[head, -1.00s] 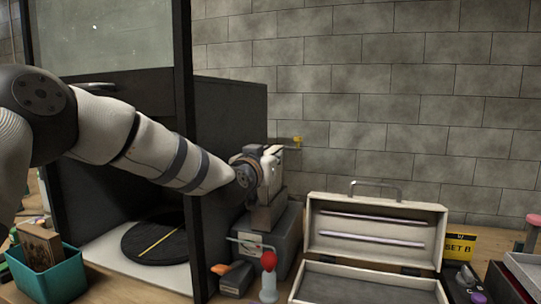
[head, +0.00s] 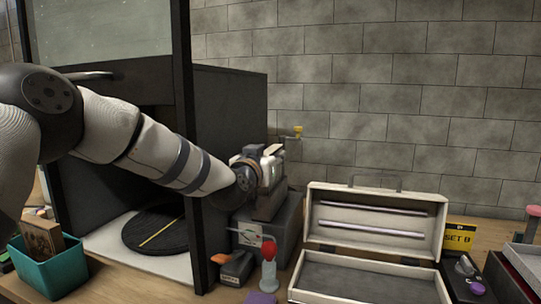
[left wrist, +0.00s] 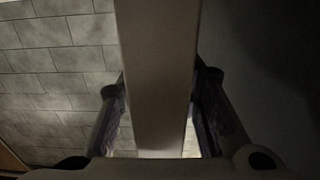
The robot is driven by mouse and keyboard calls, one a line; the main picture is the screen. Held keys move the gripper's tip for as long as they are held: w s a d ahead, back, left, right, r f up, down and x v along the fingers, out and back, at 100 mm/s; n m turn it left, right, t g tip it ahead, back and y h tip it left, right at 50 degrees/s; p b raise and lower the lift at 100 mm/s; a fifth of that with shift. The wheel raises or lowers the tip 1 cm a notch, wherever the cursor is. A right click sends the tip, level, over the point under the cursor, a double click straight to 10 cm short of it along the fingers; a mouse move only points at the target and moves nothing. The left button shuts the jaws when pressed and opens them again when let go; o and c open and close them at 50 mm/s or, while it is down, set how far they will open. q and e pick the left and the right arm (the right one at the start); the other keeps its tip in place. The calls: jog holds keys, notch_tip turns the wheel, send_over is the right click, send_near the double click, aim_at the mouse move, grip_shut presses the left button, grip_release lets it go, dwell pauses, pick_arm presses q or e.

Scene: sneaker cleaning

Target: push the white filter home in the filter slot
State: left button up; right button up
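My left gripper (head: 271,166) is above the grey box-shaped unit (head: 268,238) against the back wall, by the block on its top. In the left wrist view a long pale slab, which looks like the white filter (left wrist: 157,75), runs between the two fingers of my left gripper (left wrist: 158,105). Both fingers lie close against its sides, so the gripper looks shut on it. In the head view the gripper mostly hides the filter. The filter slot is hidden too, and I cannot tell how deep the filter sits. My right gripper is not in view.
A dark cabinet (head: 232,105) with a round black plate (head: 155,232) inside stands to the left. A red-topped bottle (head: 269,268) and an orange-black tool (head: 236,268) stand before the unit. An open case (head: 372,219) is on the right, a teal bin (head: 48,270) at front left.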

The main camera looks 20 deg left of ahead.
pick_arm(q)
jog(key=shift+s, duration=0.1)
jog(key=s, duration=1.1)
jog(key=shift+s+a, duration=0.2)
jog(key=shift+s, duration=0.2)
